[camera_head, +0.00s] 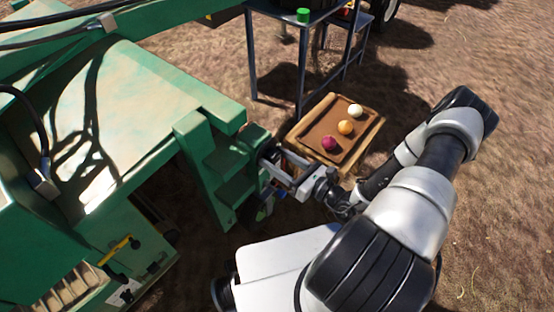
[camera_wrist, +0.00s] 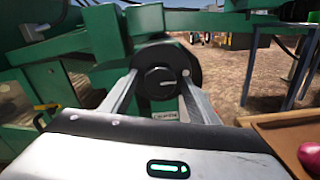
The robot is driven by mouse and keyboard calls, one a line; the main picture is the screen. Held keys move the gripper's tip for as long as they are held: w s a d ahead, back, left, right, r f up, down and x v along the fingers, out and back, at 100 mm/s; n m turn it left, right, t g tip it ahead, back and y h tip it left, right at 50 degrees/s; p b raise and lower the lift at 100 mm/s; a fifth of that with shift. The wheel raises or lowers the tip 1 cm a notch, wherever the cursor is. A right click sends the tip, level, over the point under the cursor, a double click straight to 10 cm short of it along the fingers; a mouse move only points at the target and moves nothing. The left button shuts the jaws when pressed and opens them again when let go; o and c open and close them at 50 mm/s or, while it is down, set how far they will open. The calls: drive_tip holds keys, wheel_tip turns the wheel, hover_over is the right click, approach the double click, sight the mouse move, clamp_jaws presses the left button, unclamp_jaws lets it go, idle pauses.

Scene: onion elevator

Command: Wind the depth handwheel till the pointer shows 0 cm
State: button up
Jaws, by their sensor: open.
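In the wrist view a round black knob with a short white mark (camera_wrist: 160,82) sits ahead of my gripper (camera_wrist: 160,75), in front of a larger dark disc on the green machine (camera_wrist: 110,30). I take this for the depth handwheel. My fingers are open, one on each side of the knob; I cannot tell whether they touch it. A small pale label (camera_wrist: 166,116) shows below it, too small to read. In the head view my gripper (camera_head: 272,163) reaches the machine's stepped green edge and hides the wheel. I cannot make out a pointer or scale reading.
A brown tray (camera_head: 318,152) with a white, an orange and a purple onion stands just beyond my gripper. A dark metal table (camera_head: 300,65) with a green object is behind it. A yellow-handled lever (camera_head: 115,250) is on the machine at lower left. Dry ground lies right.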

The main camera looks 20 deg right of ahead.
drive_tip(key=c, duration=1)
drive_tip(key=shift+c, duration=0.2)
drive_tip(key=n+p, duration=0.2)
drive_tip(key=n, duration=0.2)
drive_tip(key=shift+r+n, duration=0.1)
drive_tip(key=shift+n, duration=0.2)
drive_tip(key=n+p, duration=0.2)
drive_tip(key=n, duration=0.2)
drive_tip(key=shift+d+n, duration=0.15)
drive_tip(key=shift+n, duration=0.15)
drive_tip(key=n+p, duration=0.2)
drive_tip(key=n, duration=0.2)
drive_tip(key=shift+w, duration=0.1)
drive_tip(key=shift+d+n+p, duration=0.1)
drive_tip(key=shift+n+p, duration=0.8)
drive_tip(key=shift+n, duration=1.4)
